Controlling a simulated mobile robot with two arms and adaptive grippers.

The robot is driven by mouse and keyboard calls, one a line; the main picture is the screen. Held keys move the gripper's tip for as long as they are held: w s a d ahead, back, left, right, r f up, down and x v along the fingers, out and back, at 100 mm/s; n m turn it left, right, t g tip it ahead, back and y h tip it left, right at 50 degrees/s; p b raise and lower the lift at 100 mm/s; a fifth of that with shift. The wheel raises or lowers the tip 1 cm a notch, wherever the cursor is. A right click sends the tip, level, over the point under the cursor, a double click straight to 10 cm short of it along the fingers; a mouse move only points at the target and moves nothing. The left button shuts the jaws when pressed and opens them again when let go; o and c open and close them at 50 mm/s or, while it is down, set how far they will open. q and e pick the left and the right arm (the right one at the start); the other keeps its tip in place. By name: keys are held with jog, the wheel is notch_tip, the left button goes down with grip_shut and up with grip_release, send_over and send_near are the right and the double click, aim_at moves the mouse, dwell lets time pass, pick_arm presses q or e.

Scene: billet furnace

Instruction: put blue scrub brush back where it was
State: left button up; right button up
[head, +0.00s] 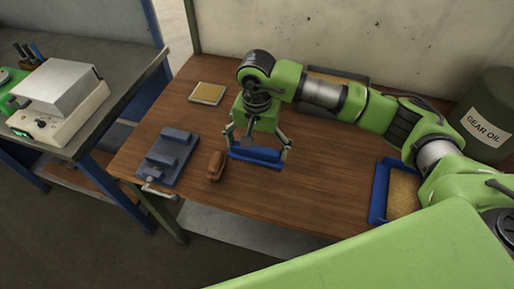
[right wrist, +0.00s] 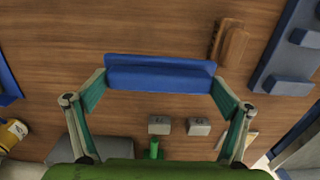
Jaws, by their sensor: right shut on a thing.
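The blue scrub brush (head: 257,157) is a long blue block, held level between the fingers of my right gripper (head: 258,150) over the middle of the wooden bench. In the right wrist view the blue brush (right wrist: 160,75) spans crosswise between the two fingertips (right wrist: 160,82), gripped at its ends. Its underside is hidden, and I cannot tell whether it touches the bench top. My left gripper is not in view.
A brown wooden brush (head: 216,166) lies just left of the held brush, beside a blue-grey vise (head: 166,158). A tan square pad (head: 207,93) lies behind. A blue tray (head: 378,191) and a gear oil drum (head: 488,118) stand right. Bench between brush and tray is clear.

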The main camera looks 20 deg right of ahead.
aim_at(257, 155)
jog(key=shift+w+d+f, duration=0.15)
jog(key=shift+w+f, duration=0.3)
jog(key=shift+f, duration=0.1)
jog(key=f+p, duration=0.3)
jog(key=shift+w+d+f, duration=0.1)
jog(key=shift+w+d, duration=0.05)
jog(key=shift+w, duration=0.05)
jog(key=shift+f, duration=0.2)
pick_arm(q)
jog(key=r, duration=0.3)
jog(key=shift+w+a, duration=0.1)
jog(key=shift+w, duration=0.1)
pick_arm(e)
jog(key=shift+f, duration=0.1)
jog(key=shift+f+b, duration=0.15)
jog(key=shift+b, duration=0.2)
jog(key=o, duration=0.7)
jog(key=shift+c, duration=0.2)
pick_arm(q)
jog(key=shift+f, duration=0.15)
